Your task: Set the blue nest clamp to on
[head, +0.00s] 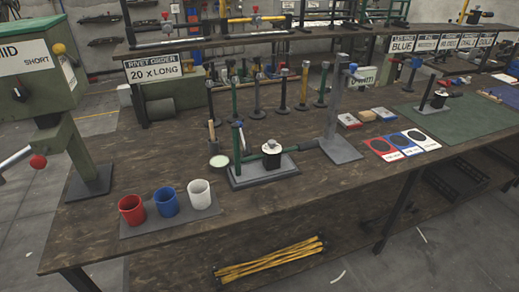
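No part clearly readable as the blue nest clamp stands out. A small blue part (352,68) sits at the top of a grey post press (336,115) right of the table's middle. A green fixture (262,172) with an upright lever stands at the centre of the table, and a round black-and-white part (271,147) is on it. Another small fixture (435,102) stands on the green mat (450,122) at the right. A switch position cannot be made out on any of them. Neither of my grippers is in view.
Red (131,210), blue (166,202) and white (199,193) cups stand on a grey tray at the front left. A green press (62,130) stands at the left. Coloured cards (401,143) lie at the right. The front middle of the wooden table (300,205) is clear.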

